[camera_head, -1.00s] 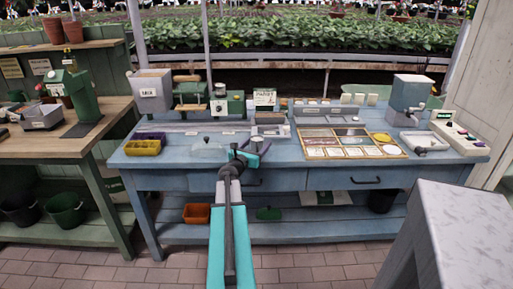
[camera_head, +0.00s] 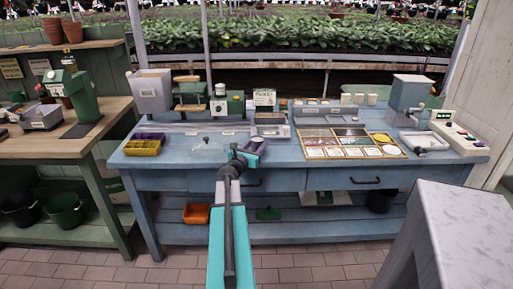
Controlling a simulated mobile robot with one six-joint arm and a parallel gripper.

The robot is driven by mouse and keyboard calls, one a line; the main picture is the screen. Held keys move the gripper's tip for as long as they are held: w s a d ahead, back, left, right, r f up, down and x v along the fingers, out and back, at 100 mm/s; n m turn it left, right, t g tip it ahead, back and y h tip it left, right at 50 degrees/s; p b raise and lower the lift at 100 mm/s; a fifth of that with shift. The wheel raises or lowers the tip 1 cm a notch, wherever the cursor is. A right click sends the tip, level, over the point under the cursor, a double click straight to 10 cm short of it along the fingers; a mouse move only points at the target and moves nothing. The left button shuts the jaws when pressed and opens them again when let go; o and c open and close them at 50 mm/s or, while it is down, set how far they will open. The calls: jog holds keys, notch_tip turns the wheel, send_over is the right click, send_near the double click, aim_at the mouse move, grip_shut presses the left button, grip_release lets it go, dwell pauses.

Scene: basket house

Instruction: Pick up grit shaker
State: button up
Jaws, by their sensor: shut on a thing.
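My gripper (camera_head: 247,157), with teal fingers, is over the front middle of the blue workbench (camera_head: 160,178). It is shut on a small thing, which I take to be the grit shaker. The gripper and arm hide most of that thing, so its shape and whether it is clear of the bench top cannot be told. A small grey piece shows just beyond the fingers.
A yellow-and-purple bin (camera_head: 143,146) sits left on the bench. A tray of framed cards (camera_head: 350,143) lies right of the gripper. Machines line the back. A grey block-like stand (camera_head: 470,225) is at the front right. A wooden bench (camera_head: 60,147) stands left.

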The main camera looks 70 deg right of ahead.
aim_at(257, 138)
jog(key=shift+r, duration=0.15)
jog(key=shift+r, duration=1.4)
jog(key=shift+a+r, duration=0.2)
jog(key=shift+r, duration=0.1)
jog(key=s+a+r+p, duration=0.1)
jog(key=s+a+p, duration=0.3)
jog(key=a+p, duration=0.3)
jog(key=a, duration=0.2)
jog(key=shift+s+a+r, duration=0.15)
jog(key=shift+a, duration=0.2)
jog(key=p, duration=0.3)
jog(key=shift+s+a+p, duration=0.15)
jog(key=shift+a+p, duration=0.15)
jog(key=p, duration=0.2)
jog(key=a+p, duration=0.1)
jog(key=p, duration=0.2)
jog(key=shift+s+a+r, duration=0.1)
jog(key=shift+s+a, duration=0.05)
jog(key=shift+s, duration=0.1)
